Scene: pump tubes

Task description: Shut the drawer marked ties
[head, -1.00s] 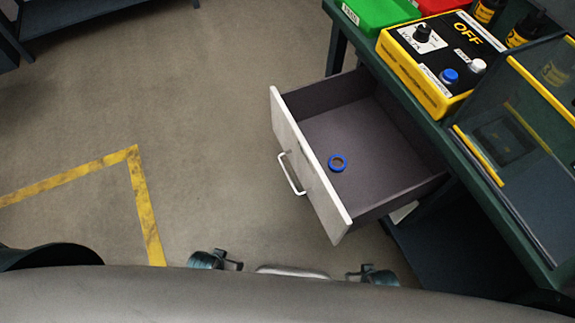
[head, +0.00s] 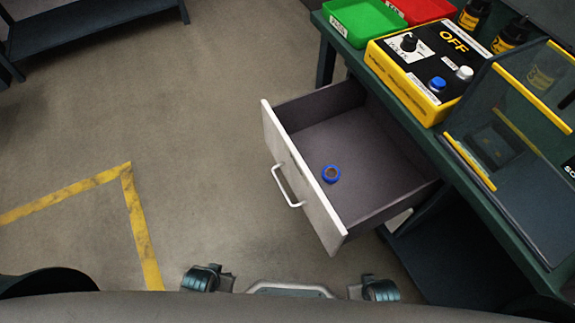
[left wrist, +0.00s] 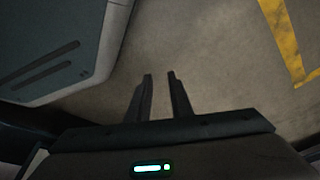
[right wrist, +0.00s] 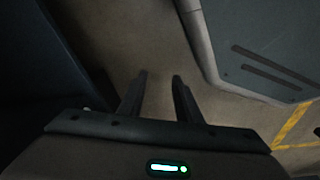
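A drawer (head: 304,178) with a pale front and a white bar handle (head: 287,186) stands pulled out from under the green bench in the head view. Its label cannot be read from here. My right gripper (right wrist: 159,76) shows in the right wrist view, also with fingers apart and empty over floor. Neither gripper shows in the head view, and neither touches the drawer.
The bench (head: 425,150) carries a yellow control box (head: 425,70) marked OFF, a green tray (head: 362,20), a red tray (head: 420,10), dark bottles and a clear-panelled case (head: 520,140). Open floor with a yellow line (head: 140,225) lies left of the drawer.

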